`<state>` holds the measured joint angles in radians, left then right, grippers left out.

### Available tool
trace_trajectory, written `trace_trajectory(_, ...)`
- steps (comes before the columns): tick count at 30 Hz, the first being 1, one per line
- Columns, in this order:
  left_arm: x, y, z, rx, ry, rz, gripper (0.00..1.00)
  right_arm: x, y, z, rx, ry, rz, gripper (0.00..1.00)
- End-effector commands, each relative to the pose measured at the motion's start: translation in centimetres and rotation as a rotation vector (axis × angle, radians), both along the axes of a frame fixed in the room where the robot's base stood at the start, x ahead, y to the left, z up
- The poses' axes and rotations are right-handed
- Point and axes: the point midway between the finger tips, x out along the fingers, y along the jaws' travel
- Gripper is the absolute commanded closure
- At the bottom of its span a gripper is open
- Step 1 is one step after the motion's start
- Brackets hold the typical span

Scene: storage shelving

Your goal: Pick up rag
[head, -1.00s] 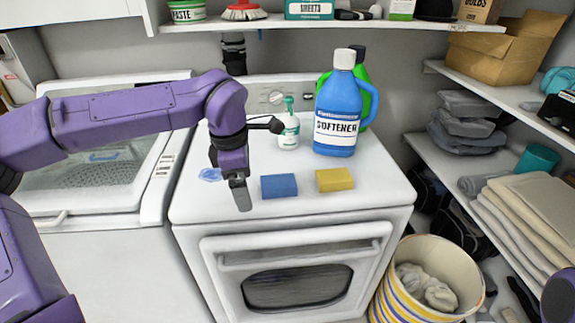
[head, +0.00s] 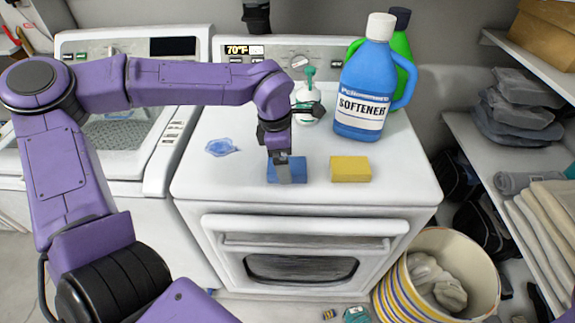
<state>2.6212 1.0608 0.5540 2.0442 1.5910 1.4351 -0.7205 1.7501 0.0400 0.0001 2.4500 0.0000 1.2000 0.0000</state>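My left gripper (head: 285,172) points down over the front of the white dryer top (head: 230,185). Its fingers are in front of a blue sponge-like block (head: 298,168) and hide part of it. I cannot tell whether they touch it or how far apart the fingers are. A yellow block (head: 350,168) lies to the right. No item is clearly marked as the rag. Crumpled grey cloth (head: 437,285) lies in a striped basket (head: 395,285) at the lower right, and a rolled grey cloth (head: 522,181) is on the right shelf. My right gripper is not in view.
A blue softener jug (head: 365,85), a green jug (head: 401,50) and a white pump bottle (head: 303,105) stand behind the blocks. A small blue translucent item (head: 221,147) lies to the left. Folded cloths (head: 515,105) fill the right shelves. A washer (head: 130,120) stands at left.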

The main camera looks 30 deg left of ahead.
Motion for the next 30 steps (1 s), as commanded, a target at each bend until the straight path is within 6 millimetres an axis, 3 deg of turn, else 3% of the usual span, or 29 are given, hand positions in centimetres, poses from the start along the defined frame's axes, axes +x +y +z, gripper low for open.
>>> trace_trajectory(3,0.1,-0.2,-1.3,0.001,0.002,-0.002,0.04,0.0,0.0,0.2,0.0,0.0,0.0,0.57)
trace_trajectory(10,0.2,-0.3,-1.6,0.0,-0.002,-0.003,0.04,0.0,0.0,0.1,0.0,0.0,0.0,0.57)
trace_trajectory(15,0.2,-0.3,-1.5,0.001,-0.001,-0.003,0.6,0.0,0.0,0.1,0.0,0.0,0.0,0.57)
trace_trajectory(16,0.2,-0.3,-1.5,0.001,-0.001,-0.003,0.64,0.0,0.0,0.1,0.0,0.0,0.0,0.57)
trace_trajectory(25,0.2,-0.3,-1.3,0.0,-0.002,-0.003,0.64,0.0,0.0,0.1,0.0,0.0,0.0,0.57)
trace_trajectory(30,0.3,-0.3,0.3,0.002,-0.004,-0.002,0.64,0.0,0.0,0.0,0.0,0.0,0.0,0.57)
